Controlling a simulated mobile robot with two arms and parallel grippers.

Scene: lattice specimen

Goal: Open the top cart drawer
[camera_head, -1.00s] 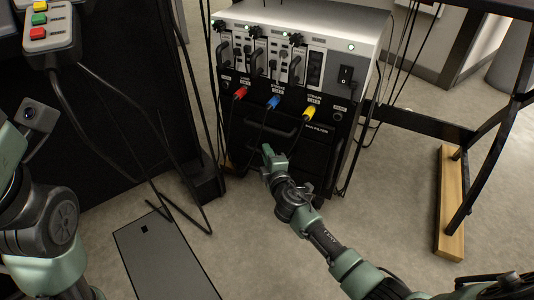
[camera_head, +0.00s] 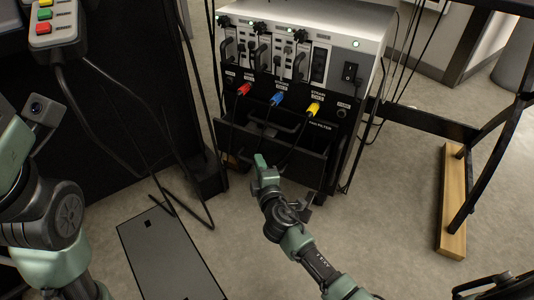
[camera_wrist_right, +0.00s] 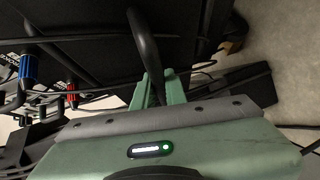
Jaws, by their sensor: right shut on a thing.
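The black cart (camera_head: 345,115) stands at the upper middle of the head view. Its drawer (camera_head: 300,170), below the panel with the colored plugs, stands partly pulled out toward me, with a dark gap behind its front. My right gripper (camera_head: 261,162) is at the drawer front. In the right wrist view, the right gripper's green fingers (camera_wrist_right: 157,88) are shut on a curved black drawer handle (camera_wrist_right: 142,38). The head view hides most of this handle behind the gripper. My left arm shows at the left edge, but its fingers are out of view.
Red, blue and yellow plugs (camera_head: 314,109) with hanging cables sit above the drawer. A black frame with a wooden foot (camera_head: 453,205) stands at right. A dark cabinet (camera_head: 115,110) and a grey floor plate (camera_head: 170,255) are at left. Floor before the cart is open.

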